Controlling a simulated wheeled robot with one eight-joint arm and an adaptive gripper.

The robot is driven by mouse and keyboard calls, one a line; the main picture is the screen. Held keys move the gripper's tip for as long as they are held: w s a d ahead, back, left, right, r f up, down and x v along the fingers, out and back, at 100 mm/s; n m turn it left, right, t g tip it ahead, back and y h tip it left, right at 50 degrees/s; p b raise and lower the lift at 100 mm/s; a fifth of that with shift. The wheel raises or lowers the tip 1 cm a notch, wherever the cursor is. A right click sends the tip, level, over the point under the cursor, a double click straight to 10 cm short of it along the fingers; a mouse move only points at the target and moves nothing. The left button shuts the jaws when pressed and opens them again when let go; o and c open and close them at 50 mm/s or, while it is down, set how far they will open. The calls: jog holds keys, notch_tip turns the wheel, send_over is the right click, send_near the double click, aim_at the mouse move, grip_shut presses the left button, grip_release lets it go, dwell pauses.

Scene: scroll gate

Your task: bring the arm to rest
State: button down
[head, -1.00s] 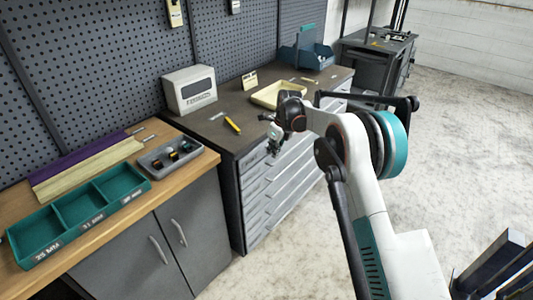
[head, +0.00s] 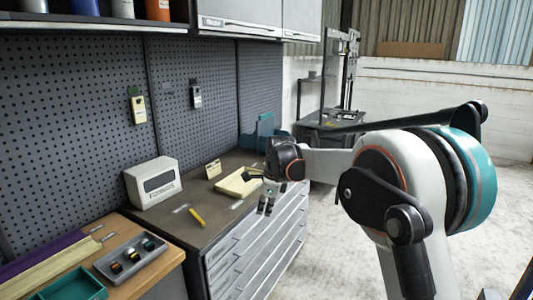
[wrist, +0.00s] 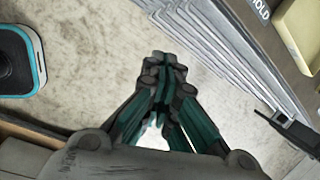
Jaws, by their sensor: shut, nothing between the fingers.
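My gripper (head: 268,200) hangs from the end of my white and teal arm, fingers pointing down, in front of the grey drawer cabinet (head: 255,248). In the wrist view my gripper (wrist: 163,65) is shut with its fingertips together and nothing between them. Below it in that view lies pale concrete floor (wrist: 100,55). The fingers look clear of the cabinet, though the exact gap cannot be told.
On the dark cabinet top are a cream tray (head: 238,184), a yellow marker (head: 197,217) and a white box (head: 153,183). A grey tray with small parts (head: 130,258) and a teal bin (head: 75,288) sit on the wooden bench. Open floor lies to the right.

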jog(key=s+d+r+n+t, duration=0.1)
jog(key=s+d+r+n, duration=0.4)
jog(key=s, duration=0.4)
jog(key=s+d+r+n+t, duration=0.1)
jog(key=s+d+r+n, duration=0.3)
jog(key=s+d+r, duration=0.5)
jog(key=s+d+f+n, duration=0.2)
jog(key=s+f+n, duration=0.1)
jog(key=s, duration=0.5)
jog(key=s+d+f+n+t+h, duration=0.1)
jog(key=s+d+f+n, duration=0.1)
jog(key=s, duration=0.6)
jog(key=s+d+f+n+t+h, duration=0.1)
jog(key=s+d+f+n, duration=0.2)
jog(key=s, duration=0.5)
jog(key=shift+f+n, duration=0.55)
jog(key=shift+n, duration=0.55)
jog(key=shift+t, duration=0.3)
